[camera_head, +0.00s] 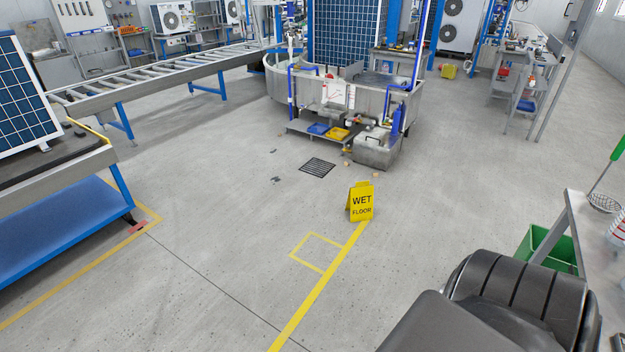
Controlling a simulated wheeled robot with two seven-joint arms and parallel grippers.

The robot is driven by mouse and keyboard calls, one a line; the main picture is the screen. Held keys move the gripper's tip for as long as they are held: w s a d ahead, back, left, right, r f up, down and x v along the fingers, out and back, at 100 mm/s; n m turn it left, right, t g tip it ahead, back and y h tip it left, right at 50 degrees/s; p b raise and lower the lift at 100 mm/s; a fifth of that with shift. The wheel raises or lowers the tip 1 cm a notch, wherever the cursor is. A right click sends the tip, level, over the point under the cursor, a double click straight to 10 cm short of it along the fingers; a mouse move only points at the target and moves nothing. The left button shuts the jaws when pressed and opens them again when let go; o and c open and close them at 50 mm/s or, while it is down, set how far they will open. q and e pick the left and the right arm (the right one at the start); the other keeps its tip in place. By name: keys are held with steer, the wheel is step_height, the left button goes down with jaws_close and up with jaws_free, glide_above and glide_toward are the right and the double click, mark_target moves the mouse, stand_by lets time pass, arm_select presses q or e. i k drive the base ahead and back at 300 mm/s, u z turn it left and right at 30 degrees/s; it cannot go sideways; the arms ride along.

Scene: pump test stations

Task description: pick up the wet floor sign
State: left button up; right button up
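The yellow wet floor sign (361,203) stands upright on the grey floor, a little right of the picture's middle, with black lettering facing me. It stands at the far end of a yellow floor line. A dark part of my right arm fills the lower right of the picture, well short of the sign. Neither of my grippers shows, and nothing touches the sign.
A pump test station with a round grey tank (277,80) stands behind the sign. A floor drain (317,167) lies before it. A blue-shelved bench (70,225) is at left, a grey table (590,235) and green bin (548,250) at right. The floor between is clear.

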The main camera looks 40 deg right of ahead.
mark_target(359, 201)
steer(key=z, duration=0.2)
steer(key=i, duration=0.8)
steer(key=z, duration=0.55)
steer(key=i, duration=1.7)
steer(key=z, duration=1.55)
steer(key=i, duration=1)
steer(key=z, duration=1.25)
steer(key=i, duration=0.25)
steer(key=z, duration=0.25)
